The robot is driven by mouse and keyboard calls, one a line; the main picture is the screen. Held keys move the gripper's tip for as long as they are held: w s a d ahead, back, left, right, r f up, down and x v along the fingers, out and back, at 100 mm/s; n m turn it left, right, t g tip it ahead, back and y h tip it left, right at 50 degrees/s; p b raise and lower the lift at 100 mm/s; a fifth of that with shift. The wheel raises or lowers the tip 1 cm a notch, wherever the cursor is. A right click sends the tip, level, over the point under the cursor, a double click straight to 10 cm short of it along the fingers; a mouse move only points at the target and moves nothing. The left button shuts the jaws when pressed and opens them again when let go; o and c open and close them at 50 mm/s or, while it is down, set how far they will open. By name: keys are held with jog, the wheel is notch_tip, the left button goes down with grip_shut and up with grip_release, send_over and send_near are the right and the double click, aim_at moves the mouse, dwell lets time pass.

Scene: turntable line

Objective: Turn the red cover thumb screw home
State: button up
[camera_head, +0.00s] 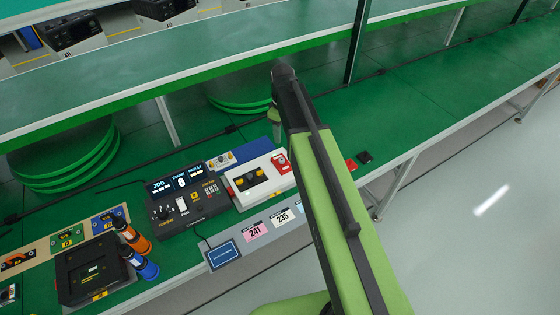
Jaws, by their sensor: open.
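My green arm reaches up from the bottom of the picture. My gripper (275,119) shows only in part beyond the arm's dark end, apart from the unit. It is open, and nothing shows in it. The arm hides the bench just right of the unit.
A dark control box (188,198) with a knob and switches stands left of the unit. A black device (92,270) and orange and blue cylinders (143,265) are at lower left. A red block (351,164) and a black block (364,157) lie right of my arm. A green shelf (190,62) runs behind.

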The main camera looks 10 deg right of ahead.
aim_at(282, 160)
notch_tip(282, 160, down, 15)
jog(key=b, duration=1.3)
jog(key=shift+r, duration=0.3)
